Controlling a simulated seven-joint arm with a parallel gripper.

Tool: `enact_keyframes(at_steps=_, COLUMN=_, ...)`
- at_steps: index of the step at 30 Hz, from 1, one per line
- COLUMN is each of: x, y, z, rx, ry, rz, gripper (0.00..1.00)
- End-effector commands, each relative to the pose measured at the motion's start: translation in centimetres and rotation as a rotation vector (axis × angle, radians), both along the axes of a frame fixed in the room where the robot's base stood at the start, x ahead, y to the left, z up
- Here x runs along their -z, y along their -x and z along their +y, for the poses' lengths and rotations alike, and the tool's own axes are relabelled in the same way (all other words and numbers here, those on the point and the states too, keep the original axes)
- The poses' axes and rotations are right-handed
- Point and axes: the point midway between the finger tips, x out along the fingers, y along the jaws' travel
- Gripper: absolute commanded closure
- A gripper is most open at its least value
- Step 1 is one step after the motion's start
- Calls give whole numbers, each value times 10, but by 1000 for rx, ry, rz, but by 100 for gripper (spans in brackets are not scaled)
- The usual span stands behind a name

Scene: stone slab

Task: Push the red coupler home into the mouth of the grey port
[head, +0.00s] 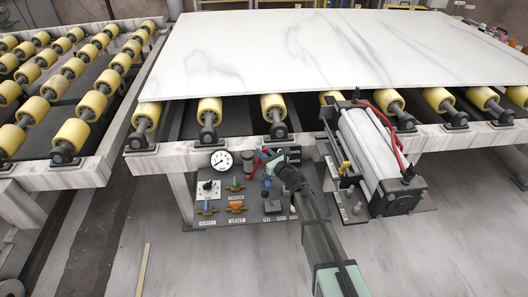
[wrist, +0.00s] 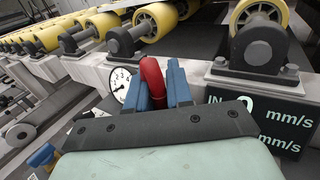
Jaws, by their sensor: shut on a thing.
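My gripper (wrist: 156,74) has blue fingers, which are shut on the red coupler (wrist: 152,76). In the wrist view the coupler shows as a curved red piece between the fingertips. In the head view my gripper (head: 267,163) is over the control panel below the rollers, right of the round gauge, and only a sliver of red shows beside it. I cannot make out the grey port in either view. Whether the coupler touches it is hidden by my fingers and arm.
A white cylinder unit (head: 366,145) with red hoses stands right of my arm. A marble slab (head: 330,50) lies on yellow rollers above. A dark display (wrist: 262,118) is close right.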

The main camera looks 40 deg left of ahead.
Motion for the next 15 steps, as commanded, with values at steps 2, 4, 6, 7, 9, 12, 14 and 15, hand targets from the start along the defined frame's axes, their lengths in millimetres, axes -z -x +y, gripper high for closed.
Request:
enact_keyframes(at_steps=2, x=2, y=0, z=0, rx=0, ry=-1, rz=0, gripper=100)
enact_keyframes(at_steps=4, x=3, y=0, z=0, rx=0, ry=-1, rz=0, gripper=100)
enact_keyframes(at_steps=6, x=4, y=0, z=0, rx=0, ry=-1, rz=0, gripper=100)
enact_keyframes(at_steps=7, x=5, y=0, z=0, rx=0, ry=-1, rz=0, gripper=100)
enact_keyframes(at_steps=9, x=6, y=0, z=0, rx=0, ry=-1, rz=0, gripper=100)
enact_keyframes(at_steps=12, x=8, y=0, z=0, rx=0, ry=-1, rz=0, gripper=100)
enact_keyframes(at_steps=14, x=9, y=0, z=0, rx=0, ry=-1, rz=0, gripper=100)
enact_keyframes(at_steps=15, x=10, y=0, z=0, rx=0, ry=-1, rz=0, gripper=100)
